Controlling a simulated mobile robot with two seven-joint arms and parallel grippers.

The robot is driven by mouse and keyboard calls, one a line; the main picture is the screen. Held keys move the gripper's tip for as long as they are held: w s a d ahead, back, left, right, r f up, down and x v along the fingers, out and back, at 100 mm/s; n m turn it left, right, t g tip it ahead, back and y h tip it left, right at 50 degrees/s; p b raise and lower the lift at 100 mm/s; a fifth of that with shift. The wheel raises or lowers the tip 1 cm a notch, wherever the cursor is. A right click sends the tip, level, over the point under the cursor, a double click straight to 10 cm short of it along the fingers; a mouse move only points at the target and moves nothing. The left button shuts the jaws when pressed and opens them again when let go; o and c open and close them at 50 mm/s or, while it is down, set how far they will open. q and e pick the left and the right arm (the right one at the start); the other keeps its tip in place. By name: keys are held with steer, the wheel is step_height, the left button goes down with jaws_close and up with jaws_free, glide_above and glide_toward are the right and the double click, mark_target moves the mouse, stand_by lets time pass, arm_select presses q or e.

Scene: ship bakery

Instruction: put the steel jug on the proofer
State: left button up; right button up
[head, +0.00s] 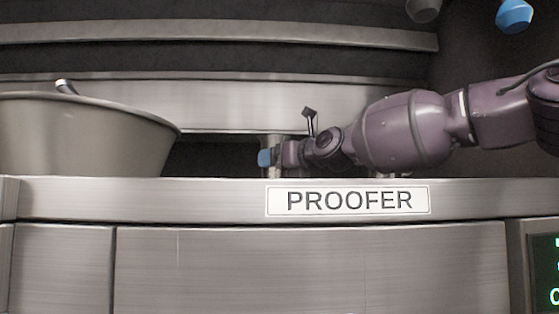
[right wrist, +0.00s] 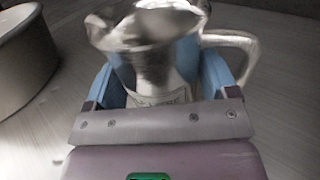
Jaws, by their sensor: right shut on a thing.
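The steel jug (right wrist: 150,62) is between the two blue fingers of my right gripper (right wrist: 160,80) in the right wrist view, its handle to the right. The gripper is shut on it. In the head view my right gripper (head: 268,158) reaches in from the right behind the front edge of the proofer (head: 60,198); only a little of the jug (head: 273,143) shows there. The proofer's top is seen edge-on, so I cannot tell in the head view whether the jug touches it. My left gripper is not in view.
A large metal bowl (head: 85,135) stands on the proofer at the left, and its side also shows in the right wrist view (right wrist: 22,65). Bare surface (right wrist: 65,115) lies between bowl and jug. A steel ledge (head: 230,105) runs behind.

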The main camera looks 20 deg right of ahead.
steer(key=o, duration=0.9)
steer(key=shift+f, duration=0.1)
steer(key=shift+o, duration=0.2)
steer(key=shift+b+v, duration=1.2)
steer(key=shift+v, duration=2.6)
